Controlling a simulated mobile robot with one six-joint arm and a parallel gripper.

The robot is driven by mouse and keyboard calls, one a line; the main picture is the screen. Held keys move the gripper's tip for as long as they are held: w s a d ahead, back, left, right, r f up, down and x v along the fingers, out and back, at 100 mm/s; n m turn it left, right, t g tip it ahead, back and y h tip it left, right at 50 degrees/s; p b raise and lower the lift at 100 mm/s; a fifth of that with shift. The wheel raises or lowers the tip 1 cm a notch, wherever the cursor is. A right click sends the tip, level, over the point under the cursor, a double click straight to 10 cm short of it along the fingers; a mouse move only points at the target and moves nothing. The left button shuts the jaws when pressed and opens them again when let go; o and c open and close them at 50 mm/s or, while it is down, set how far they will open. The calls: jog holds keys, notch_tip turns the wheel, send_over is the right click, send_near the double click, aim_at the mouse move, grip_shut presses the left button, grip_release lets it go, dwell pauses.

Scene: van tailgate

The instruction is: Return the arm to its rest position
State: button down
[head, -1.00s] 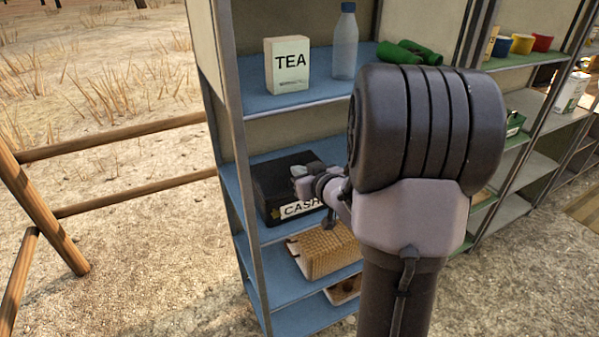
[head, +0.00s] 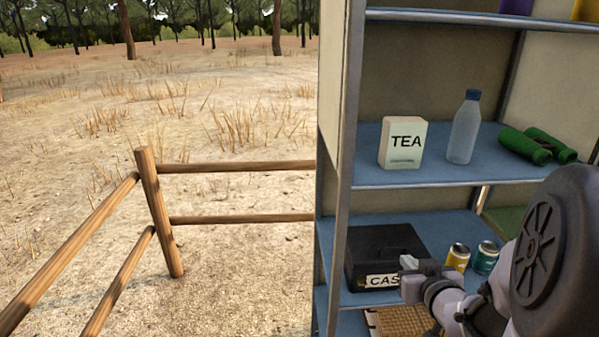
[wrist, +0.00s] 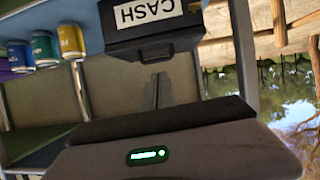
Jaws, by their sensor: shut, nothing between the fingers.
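My gripper (head: 408,264) is at the lower right of the head view, in front of the black cash box (head: 382,245) on the blue shelf, and overlaps its white label. Its fingers are together with nothing between them. I cannot tell from this view how far it is from the box. In the wrist view, which is upside down, the closed fingers (wrist: 157,91) show just below the cash box (wrist: 150,42). My arm comes in from the right and hides part of the shelving.
A yellow can (head: 457,257) and a teal can (head: 485,258) stand right of the box. The shelf above holds a TEA box (head: 403,143), a bottle (head: 465,128) and green binoculars (head: 538,146). A wooden fence (head: 160,210) stands at left on open ground.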

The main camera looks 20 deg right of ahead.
jog(key=s+a+r+m+g, duration=0.2)
jog(key=a+r, duration=0.3)
jog(key=a, duration=0.2)
jog(key=s+a+g+y, duration=0.2)
jog(key=s+a, duration=0.5)
jog(key=a, duration=0.4)
jog(key=s+a+r+g+y, duration=0.1)
jog(key=s+a+g+y, duration=0.2)
jog(key=s+a, duration=0.5)
jog(key=a, duration=0.3)
jog(key=shift+s+a+r+y, duration=0.15)
jog(key=shift+s+y, duration=0.05)
jog(key=shift+y, duration=0.1)
